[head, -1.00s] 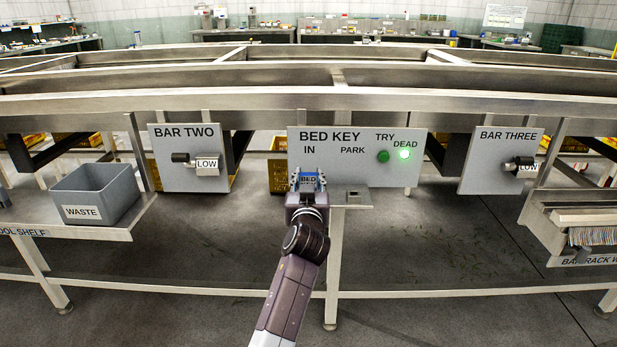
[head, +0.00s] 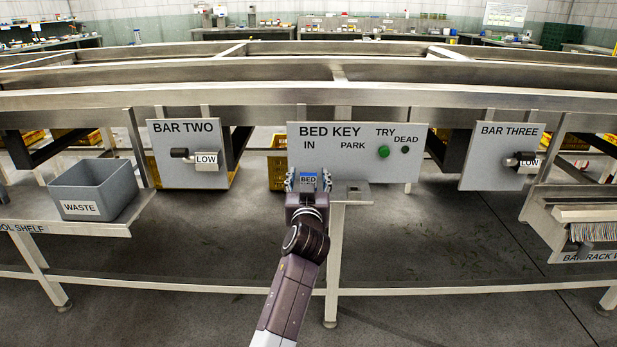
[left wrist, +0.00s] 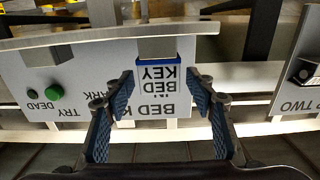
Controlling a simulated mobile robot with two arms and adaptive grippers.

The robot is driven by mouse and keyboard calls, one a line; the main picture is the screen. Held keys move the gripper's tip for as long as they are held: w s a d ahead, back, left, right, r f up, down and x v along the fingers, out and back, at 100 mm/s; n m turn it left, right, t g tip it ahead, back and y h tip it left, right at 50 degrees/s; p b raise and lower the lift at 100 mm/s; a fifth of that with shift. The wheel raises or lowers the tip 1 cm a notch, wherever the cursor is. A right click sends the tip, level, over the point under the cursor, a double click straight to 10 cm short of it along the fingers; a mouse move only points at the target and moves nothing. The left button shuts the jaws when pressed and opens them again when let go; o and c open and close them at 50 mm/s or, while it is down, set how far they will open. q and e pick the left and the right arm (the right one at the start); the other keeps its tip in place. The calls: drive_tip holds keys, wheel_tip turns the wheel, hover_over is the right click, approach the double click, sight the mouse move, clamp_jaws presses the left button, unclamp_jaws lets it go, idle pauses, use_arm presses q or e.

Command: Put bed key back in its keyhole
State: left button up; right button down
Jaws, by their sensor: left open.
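The bed key's tag (head: 308,180), white with a blue edge and marked BED KEY, is at the lower left of the grey BED KEY panel (head: 345,165), below the word IN. In the left wrist view the tag (left wrist: 160,80) appears upside down against the panel. My left gripper (head: 307,182) is open, with its blue-padded fingers on either side of the tag and gaps visible. The keyhole itself is hidden behind the tag and gripper. My right gripper is not in view.
The panel has a green TRY button (head: 383,152) and an unlit DEAD lamp (head: 405,149). A small ledge (head: 352,193) juts out below PARK. BAR TWO (head: 187,175) and BAR THREE (head: 500,170) panels flank it. A grey WASTE bin (head: 95,190) stands left.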

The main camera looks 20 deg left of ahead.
sight(309, 174)
use_arm(q)
wheel_tip(309, 174, up, 10)
idle(0.5)
drive_tip(key=shift+f, duration=0.1)
